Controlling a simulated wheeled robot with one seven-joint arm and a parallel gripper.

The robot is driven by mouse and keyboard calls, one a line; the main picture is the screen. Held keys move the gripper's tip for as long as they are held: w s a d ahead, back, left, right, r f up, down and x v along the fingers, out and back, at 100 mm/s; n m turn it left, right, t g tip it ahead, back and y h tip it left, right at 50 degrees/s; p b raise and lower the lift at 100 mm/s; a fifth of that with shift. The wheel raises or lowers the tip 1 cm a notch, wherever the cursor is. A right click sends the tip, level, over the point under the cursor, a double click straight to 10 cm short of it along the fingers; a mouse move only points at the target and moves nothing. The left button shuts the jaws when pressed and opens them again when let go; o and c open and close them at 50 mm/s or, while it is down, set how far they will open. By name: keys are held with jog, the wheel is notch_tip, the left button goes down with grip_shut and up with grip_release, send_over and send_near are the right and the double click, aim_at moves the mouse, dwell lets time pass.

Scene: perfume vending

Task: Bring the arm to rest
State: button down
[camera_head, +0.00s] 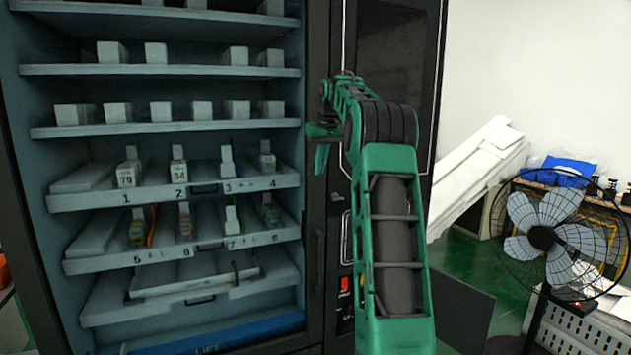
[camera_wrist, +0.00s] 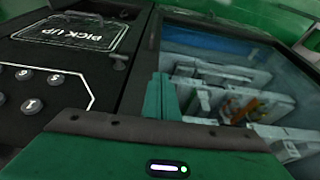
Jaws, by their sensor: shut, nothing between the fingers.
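My green arm reaches up from the bottom of the head view, in front of the vending machine (camera_head: 328,215). My gripper (camera_head: 320,160) hangs at the arm's far end, by the upright frame between the shelf bay and the black door panel. In the wrist view my gripper (camera_wrist: 160,98) shows as green fingers close together, shut, with nothing seen between them. The "PICK UP" panel (camera_wrist: 75,32) and round number buttons are to the left of the fingers. The machine's shelves (camera_wrist: 245,100) are to their right. I cannot tell whether the fingers touch the machine.
Shelves with white boxes and numbered slots with small bottles (camera_head: 179,165) fill the machine's bay on the left. A blue strip marked "LIFT" (camera_head: 215,338) lies at its bottom. A fan (camera_head: 543,238) stands on the right before a cluttered table. Green floor (camera_head: 465,260) shows between.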

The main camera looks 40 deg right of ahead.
jog(key=shift+s+r, duration=0.3)
jog(key=shift+r, duration=0.35)
jog(key=shift+a, duration=0.1)
jog(key=s+a+f+m+g, duration=0.1)
jog(key=s+a+f, duration=0.2)
jog(key=s+a, duration=0.55)
jog(key=s+a+f+g, duration=0.1)
jog(key=s+a+f, duration=0.3)
jog(key=a, duration=0.7)
jog(key=s+a+f, duration=0.4)
jog(key=s+f, duration=0.1)
jog(key=s, duration=0.4)
jog(key=s+a+f+m+g+y, duration=0.1)
jog(key=s+a+f, duration=0.4)
jog(key=s, duration=0.4)
jog(key=s+a+f, duration=0.4)
jog(key=s+f, duration=0.2)
jog(key=s, duration=0.3)
jog(key=shift+s+a+f+g, duration=0.15)
jog(key=shift+s+a+g, duration=0.1)
jog(key=shift+a+g, duration=0.15)
